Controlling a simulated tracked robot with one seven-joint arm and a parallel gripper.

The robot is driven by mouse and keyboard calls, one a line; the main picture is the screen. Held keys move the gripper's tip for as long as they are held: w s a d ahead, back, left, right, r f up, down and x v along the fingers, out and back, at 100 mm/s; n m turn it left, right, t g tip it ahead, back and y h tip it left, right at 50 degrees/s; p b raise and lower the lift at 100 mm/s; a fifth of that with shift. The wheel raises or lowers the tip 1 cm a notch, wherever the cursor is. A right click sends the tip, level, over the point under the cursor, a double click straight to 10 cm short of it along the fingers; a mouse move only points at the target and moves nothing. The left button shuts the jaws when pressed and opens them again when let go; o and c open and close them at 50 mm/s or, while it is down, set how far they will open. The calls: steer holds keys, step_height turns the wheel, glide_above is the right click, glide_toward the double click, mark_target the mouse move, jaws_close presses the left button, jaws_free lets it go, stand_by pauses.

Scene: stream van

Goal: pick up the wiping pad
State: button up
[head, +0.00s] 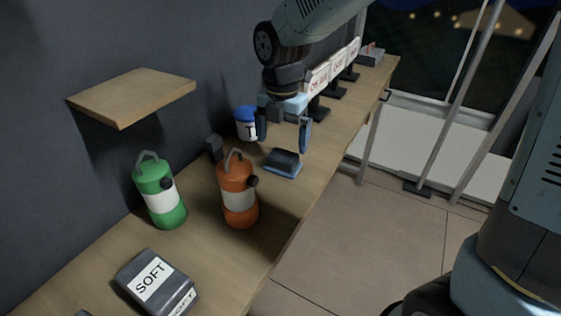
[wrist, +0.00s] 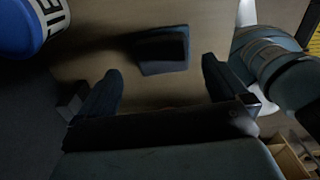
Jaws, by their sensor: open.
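The wiping pad (head: 284,162) is a small block with a dark top and a blue base. It lies flat on the wooden bench in the head view, near the front edge. It also shows in the wrist view (wrist: 164,50), ahead of the fingers and between their lines. My gripper (head: 284,137) is open and empty, pointing down above the pad. In the wrist view my gripper's two fingers (wrist: 160,82) stand wide apart, with bare bench between them. The fingers look apart from the pad.
An orange bottle (head: 238,190) and a green bottle (head: 160,192) stand left of the pad. A blue-lidded tub (head: 246,124) stands behind it. A SOFT-labelled box (head: 156,285) lies at the near end. Signs on black stands (head: 319,80) line the far bench. A wooden shelf (head: 132,95) juts from the wall.

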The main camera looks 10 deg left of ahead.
mark_target(283, 154)
steer(key=shift+d+f, duration=0.1)
steer(key=shift+f, duration=2.9)
steer(key=shift+c, duration=0.3)
steer(key=c, duration=0.7)
steer(key=shift+r, duration=0.1)
